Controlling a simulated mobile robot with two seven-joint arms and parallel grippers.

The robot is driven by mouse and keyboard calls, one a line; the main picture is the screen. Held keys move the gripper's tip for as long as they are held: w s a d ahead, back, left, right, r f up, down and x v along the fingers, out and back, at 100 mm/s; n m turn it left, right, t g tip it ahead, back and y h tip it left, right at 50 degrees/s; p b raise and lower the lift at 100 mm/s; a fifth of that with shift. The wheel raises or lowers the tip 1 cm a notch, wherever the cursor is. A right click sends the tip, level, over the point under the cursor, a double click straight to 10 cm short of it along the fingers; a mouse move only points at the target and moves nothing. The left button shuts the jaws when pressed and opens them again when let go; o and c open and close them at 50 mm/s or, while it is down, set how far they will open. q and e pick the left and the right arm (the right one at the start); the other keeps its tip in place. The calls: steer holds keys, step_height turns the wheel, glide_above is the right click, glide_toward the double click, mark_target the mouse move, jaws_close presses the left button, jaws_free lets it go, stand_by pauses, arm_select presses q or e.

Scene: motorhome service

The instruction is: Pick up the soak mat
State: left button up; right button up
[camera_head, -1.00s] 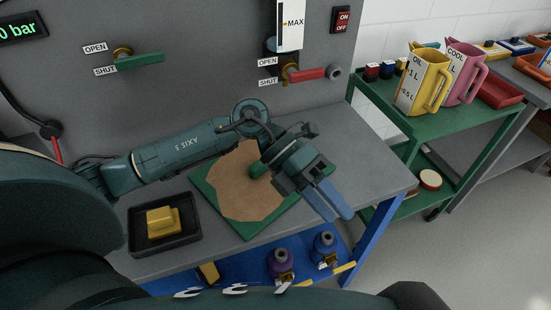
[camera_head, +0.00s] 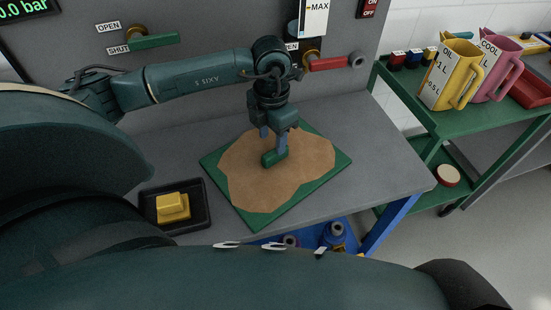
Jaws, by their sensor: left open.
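The soak mat (camera_head: 231,203) lies flat on the grey bench, a green square with a large irregular brown patch (camera_head: 300,165) over most of it. A small green block-like grip (camera_head: 274,159) stands near its middle. My left gripper (camera_head: 273,149) points down over the mat, its blue fingers open and at the green grip. The fingers seem to be on either side of the grip, but I cannot tell whether they touch it. My right gripper is not in view.
A black tray (camera_head: 200,216) with a yellow block (camera_head: 172,207) sits left of the mat. Valves with a green handle (camera_head: 153,41) and a red handle (camera_head: 329,64) are on the wall behind. A green cart (camera_head: 440,118) with jugs stands at the right.

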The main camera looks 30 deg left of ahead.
arm_select(q)
steer(key=f, duration=0.1)
steer(key=f+p, duration=0.1)
steer(key=f, duration=0.2)
steer(key=shift+w+d+f, duration=0.1)
steer(key=shift+w+d, duration=0.1)
steer(key=shift+d, duration=0.1)
steer(key=shift+f, duration=0.55)
jaws_close()
